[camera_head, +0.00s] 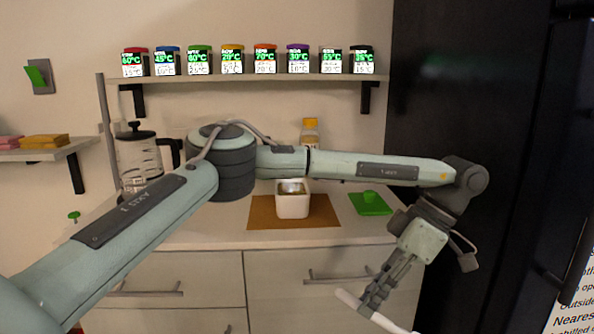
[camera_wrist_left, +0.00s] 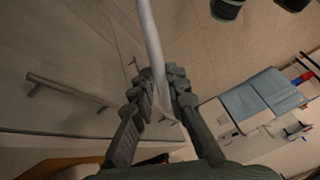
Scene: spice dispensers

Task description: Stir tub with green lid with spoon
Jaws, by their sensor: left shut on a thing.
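The white tub (camera_head: 293,205) stands open and upright on a brown mat (camera_head: 262,212) on the counter. Its green lid (camera_head: 370,203) lies apart on the counter to the tub's right. My left gripper (camera_head: 374,299) is low in front of the drawers, to the right of the tub and below the counter top. It is shut on a long pale spoon (camera_head: 350,300), which tilts down to the right. In the left wrist view the spoon (camera_wrist_left: 150,40) runs between the fingers (camera_wrist_left: 162,90). I cannot make out the spoon's bowl. My right gripper is not in view.
A glass press (camera_head: 138,155) stands at the left of the counter, partly behind my left arm. An orange-capped bottle (camera_head: 310,132) is behind the arm. Several spice jars line the shelf (camera_head: 240,77). A black fridge (camera_head: 470,100) bounds the right.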

